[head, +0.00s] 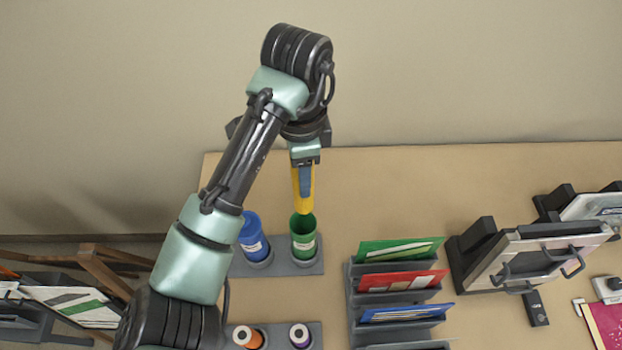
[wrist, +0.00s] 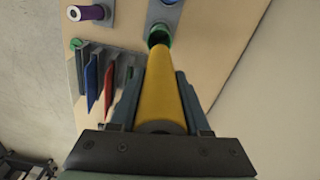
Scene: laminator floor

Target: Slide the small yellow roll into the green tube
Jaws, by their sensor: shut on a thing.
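My gripper (head: 304,180) is shut on the small yellow roll (head: 304,203), which points down from the fingers. The green tube (head: 303,240) stands upright in a grey holder on the table. In the head view the roll's lower end is at the tube's mouth; I cannot tell whether it is just above or slightly inside. In the wrist view the yellow roll (wrist: 161,92) lies between the fingers (wrist: 160,105), and its far end overlaps the green tube's rim (wrist: 158,35).
A blue tube (head: 251,232) stands left of the green one. Orange (head: 247,337) and purple (head: 300,335) rolls sit in a nearer holder (head: 272,329). A rack of coloured folders (head: 401,285) is to the right, with a laminator-like machine (head: 535,258) beyond. The table behind the tubes is clear.

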